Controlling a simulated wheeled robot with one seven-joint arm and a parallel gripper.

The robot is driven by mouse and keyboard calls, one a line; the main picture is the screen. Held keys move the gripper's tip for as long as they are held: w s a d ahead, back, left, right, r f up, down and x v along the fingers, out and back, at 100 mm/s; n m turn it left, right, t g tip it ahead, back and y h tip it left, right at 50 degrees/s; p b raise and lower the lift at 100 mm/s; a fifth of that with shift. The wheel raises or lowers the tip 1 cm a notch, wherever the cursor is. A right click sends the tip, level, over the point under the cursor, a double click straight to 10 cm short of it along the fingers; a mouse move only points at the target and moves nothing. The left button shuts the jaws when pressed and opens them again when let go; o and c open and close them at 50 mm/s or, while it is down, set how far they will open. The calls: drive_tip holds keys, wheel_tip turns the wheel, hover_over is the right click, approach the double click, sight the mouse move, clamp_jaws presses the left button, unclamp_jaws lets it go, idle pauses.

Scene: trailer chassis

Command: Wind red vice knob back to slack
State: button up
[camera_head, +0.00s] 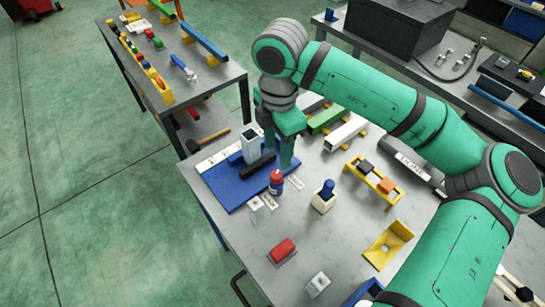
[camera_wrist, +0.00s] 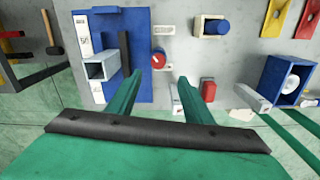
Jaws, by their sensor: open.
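The red knob (camera_head: 276,177) stands at the right edge of the blue vice base (camera_head: 237,191); its round top with a pale mark (camera_wrist: 158,58) faces the wrist camera. A pale square tube (camera_head: 251,143) stands on the base, with a black bar (camera_head: 258,173) between it and the knob. My gripper (camera_wrist: 160,78) is open and empty. In the wrist view its two green fingers lie left and right of the knob's line, with the tips a little below it in the picture. In the head view the fingers (camera_head: 288,152) are close behind the knob; contact cannot be told.
A yellow rack (camera_head: 373,180) and yellow bracket (camera_head: 388,245) lie to the right.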

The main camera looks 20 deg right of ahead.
sight(276, 174)
drive_tip(key=f, duration=0.9)
drive_tip(key=shift+w+f, duration=0.35)
drive_tip(key=shift+f, duration=0.05)
drive_tip(key=shift+s+d+f, duration=0.15)
drive_tip(key=shift+f, duration=0.4)
drive_tip(key=c, duration=1.1)
